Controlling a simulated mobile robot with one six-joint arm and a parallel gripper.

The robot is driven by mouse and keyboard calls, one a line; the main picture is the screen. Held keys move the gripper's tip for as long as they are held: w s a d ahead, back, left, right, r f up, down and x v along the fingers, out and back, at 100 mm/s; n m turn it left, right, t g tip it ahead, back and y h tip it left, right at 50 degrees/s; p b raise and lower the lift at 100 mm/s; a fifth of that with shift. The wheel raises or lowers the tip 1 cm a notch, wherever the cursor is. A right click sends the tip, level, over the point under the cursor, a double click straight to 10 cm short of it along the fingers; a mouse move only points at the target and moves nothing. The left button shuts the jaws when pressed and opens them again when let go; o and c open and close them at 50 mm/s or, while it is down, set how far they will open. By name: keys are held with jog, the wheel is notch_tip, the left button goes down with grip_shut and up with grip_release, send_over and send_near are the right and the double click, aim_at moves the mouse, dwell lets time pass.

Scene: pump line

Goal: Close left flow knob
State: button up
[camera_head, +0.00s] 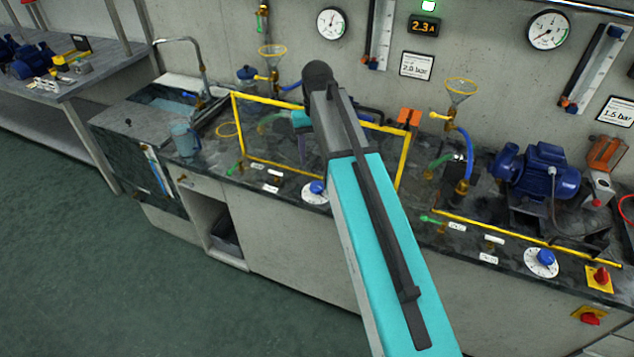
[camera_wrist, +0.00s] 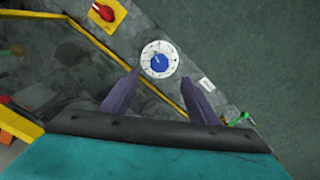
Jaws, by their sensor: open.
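The left flow knob (camera_head: 317,188) is a blue knob on a white round dial, set on the front of the dark bench just left of my arm. It also shows in the wrist view (camera_wrist: 158,63), with the dial's marks around it. My gripper (camera_wrist: 160,76) is open and empty. In the wrist view its two dark fingers point toward the dial, with the knob between and just beyond their tips. I see no contact with the knob. In the head view my arm hides most of the gripper.
A yellow frame (camera_head: 266,169) stands around the left pump station, close to my gripper. A red switch on a yellow plate (camera_wrist: 104,13) lies near the dial. A second blue knob (camera_head: 546,257) sits farther right. A blue pump (camera_head: 540,170) stands behind it. The floor is clear.

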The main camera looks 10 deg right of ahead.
aim_at(316, 186)
jog(key=shift+f+p, duration=1.15)
jog(key=shift+f, duration=4.65)
jog(key=c, duration=1)
jog(key=shift+c, duration=0.2)
jog(key=shift+m, duration=0.3)
jog(key=shift+a+m, duration=0.1)
jog(key=shift+m, duration=2)
jog(key=o, duration=1)
